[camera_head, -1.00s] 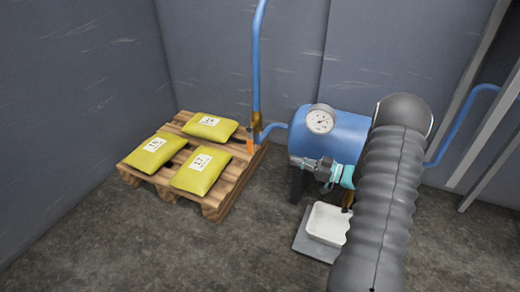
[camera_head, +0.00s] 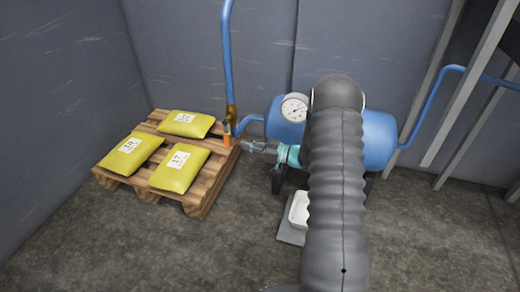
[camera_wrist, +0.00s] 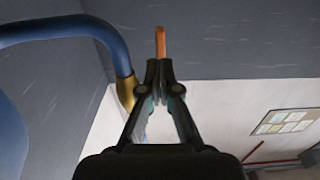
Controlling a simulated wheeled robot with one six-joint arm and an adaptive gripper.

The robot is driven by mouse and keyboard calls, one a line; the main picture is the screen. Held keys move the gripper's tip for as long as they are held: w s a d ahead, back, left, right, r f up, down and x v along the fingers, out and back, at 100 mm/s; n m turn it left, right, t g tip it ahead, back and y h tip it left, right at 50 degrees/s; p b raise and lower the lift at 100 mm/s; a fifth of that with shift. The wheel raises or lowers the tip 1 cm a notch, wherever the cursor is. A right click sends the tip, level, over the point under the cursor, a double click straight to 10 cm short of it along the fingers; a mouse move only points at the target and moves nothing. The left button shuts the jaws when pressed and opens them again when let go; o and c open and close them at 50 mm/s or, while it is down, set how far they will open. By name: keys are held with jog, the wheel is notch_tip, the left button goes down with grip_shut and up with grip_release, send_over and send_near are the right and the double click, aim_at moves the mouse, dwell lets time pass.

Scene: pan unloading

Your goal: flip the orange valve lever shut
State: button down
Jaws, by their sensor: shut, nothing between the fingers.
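The orange valve lever (camera_head: 227,139) hangs beside the blue vertical pipe, by the brass valve body (camera_head: 232,113), near the pallet's right edge. In the wrist view the lever (camera_wrist: 160,42) stands upright just beyond my fingertips, and the brass fitting (camera_wrist: 126,92) is to their left. My gripper (camera_head: 245,146) points left at the lever in the head view, its tips very close to it. In the wrist view its fingers (camera_wrist: 160,72) are together with nothing between them. I cannot tell whether the tips touch the lever.
A wooden pallet (camera_head: 207,191) with yellow sacks (camera_head: 179,168) stands at the left. A blue tank (camera_head: 379,142) with a gauge (camera_head: 294,108) is behind my arm. Floor in front of the pallet is clear.

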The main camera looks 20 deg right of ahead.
aim_at(228, 147)
jog(key=shift+x, duration=1.8)
jog(key=shift+w+a+f+b, duration=0.25)
jog(key=shift+a+b, duration=0.05)
jog(key=shift+a, duration=0.05)
jog(key=x, duration=0.2)
jog(key=b, duration=0.1)
jog(key=shift+w+a+f, duration=0.25)
jog(key=shift+a, duration=0.1)
jog(key=shift+w+a+r, duration=0.2)
jog(key=shift+w+a, duration=0.25)
jog(key=shift+a, duration=0.15)
jog(key=shift+w+a+r, duration=0.25)
jog(key=shift+w+a, duration=0.2)
jog(key=shift+a, duration=0.15)
jog(key=shift+w+a+r, duration=0.2)
jog(key=shift+w+a, duration=0.25)
jog(key=shift+a, duration=0.2)
